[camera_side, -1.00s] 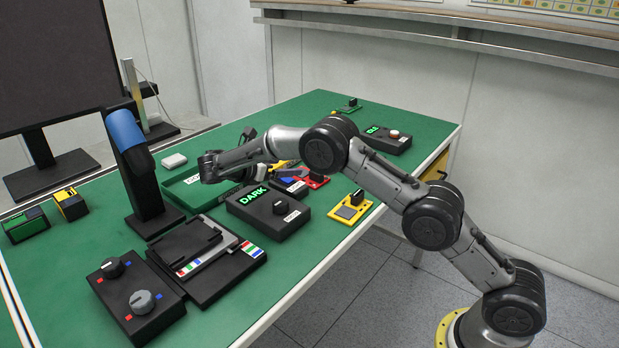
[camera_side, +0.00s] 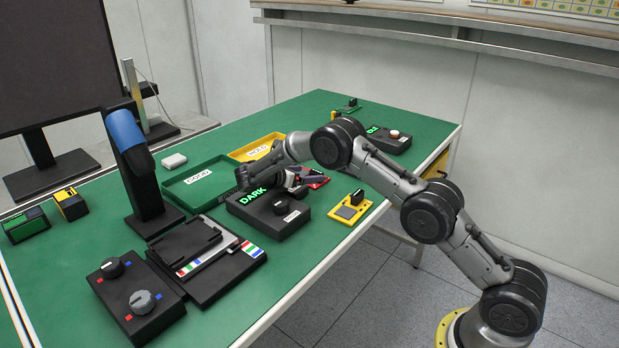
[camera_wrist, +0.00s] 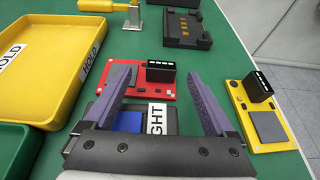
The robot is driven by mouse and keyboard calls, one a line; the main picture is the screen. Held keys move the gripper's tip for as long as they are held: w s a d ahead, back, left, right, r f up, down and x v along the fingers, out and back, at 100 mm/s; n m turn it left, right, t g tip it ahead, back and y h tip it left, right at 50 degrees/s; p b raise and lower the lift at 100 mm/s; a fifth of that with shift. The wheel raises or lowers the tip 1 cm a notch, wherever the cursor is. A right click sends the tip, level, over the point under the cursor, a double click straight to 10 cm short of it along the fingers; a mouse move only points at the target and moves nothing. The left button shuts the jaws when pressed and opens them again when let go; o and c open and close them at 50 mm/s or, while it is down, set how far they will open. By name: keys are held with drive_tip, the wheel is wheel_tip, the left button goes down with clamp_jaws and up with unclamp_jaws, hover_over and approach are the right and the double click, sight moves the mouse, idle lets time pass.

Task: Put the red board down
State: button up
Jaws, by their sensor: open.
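The red board (camera_wrist: 135,78) lies flat on the green table in the wrist view, with a black upright connector block on its right part. In the side view the red board (camera_side: 316,180) is partly hidden behind my gripper (camera_side: 290,185). In the wrist view my gripper (camera_wrist: 160,85) is open, with nothing between its two purple-grey fingers. The fingers reach toward the board's near edge. A black box (camera_wrist: 128,118) with a blue pad and a label ending in "GHT" lies below the fingers, partly covered by the gripper body.
A yellow board (camera_wrist: 262,112) lies to the right of the red board. A yellow tray (camera_wrist: 50,60) marked HOLD and a green tray (camera_side: 195,185) marked GOOD stand to the left. A black box (camera_side: 268,212) reading DARK stands in front of my gripper.

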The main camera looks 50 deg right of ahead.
sight(314, 173)
drive_tip(key=x, duration=0.3)
drive_tip(key=shift+s+d+f, duration=0.15)
drive_tip(key=shift+d, duration=0.15)
clamp_jaws()
